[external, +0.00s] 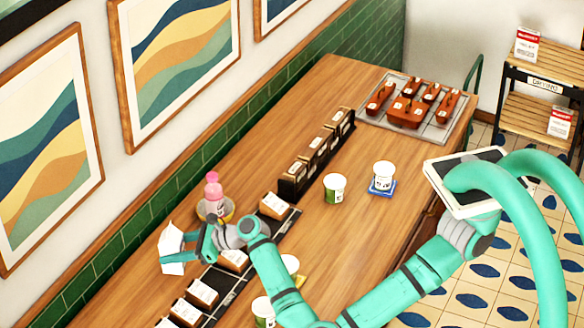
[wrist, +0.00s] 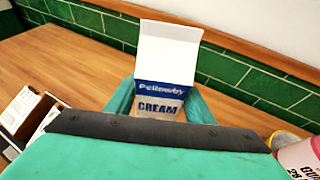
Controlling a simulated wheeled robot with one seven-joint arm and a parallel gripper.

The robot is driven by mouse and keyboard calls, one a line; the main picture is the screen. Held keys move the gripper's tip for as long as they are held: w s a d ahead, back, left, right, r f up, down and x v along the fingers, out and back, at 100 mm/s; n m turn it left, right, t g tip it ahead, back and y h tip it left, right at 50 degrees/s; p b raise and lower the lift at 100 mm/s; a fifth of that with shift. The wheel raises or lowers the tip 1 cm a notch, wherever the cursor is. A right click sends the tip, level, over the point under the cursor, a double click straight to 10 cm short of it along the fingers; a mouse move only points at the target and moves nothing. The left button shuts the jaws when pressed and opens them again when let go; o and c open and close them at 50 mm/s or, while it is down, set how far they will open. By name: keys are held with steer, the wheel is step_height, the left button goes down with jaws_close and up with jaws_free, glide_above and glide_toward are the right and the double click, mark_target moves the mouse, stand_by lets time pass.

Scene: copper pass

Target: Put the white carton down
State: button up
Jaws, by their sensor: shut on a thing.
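The white carton (wrist: 168,62) has a blue band reading "Pellowby" and the word "CREAM" below it. My gripper (wrist: 160,104) is shut on it, with one teal finger on each side. In the external view the carton (external: 171,252) is at the left, near the wall side of the wooden counter (external: 345,235), and my gripper (external: 190,245) reaches it from the right. The carton looks slightly tilted there. Its lower end is hidden behind my wrist in the wrist view, so I cannot tell whether it touches the counter.
A pink-topped bottle (external: 213,190) stands close to my gripper. Small brown boxes (external: 201,293) sit on a dark strip nearby. White cups (external: 334,186) and a tray (external: 446,132) of brown items are farther right. Bare counter lies around the carton; the green tiled wall (wrist: 240,78) is behind it.

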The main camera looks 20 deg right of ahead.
steer(key=shift+w+a+f, duration=0.25)
steer(key=shift+a+f, duration=0.1)
steer(key=shift+f, duration=0.15)
steer(key=shift+w+a+f, duration=0.2)
steer(key=shift+a+f, duration=0.1)
steer(key=shift+f, duration=1.55)
steer(key=shift+f, duration=0.1)
steer(key=o, duration=1.5)
steer(key=shift+f, duration=0.1)
steer(key=shift+s+d+r, duration=0.2)
steer(key=shift+d+r, duration=0.05)
steer(key=v, duration=1.1)
steer(key=shift+d, duration=0.2)
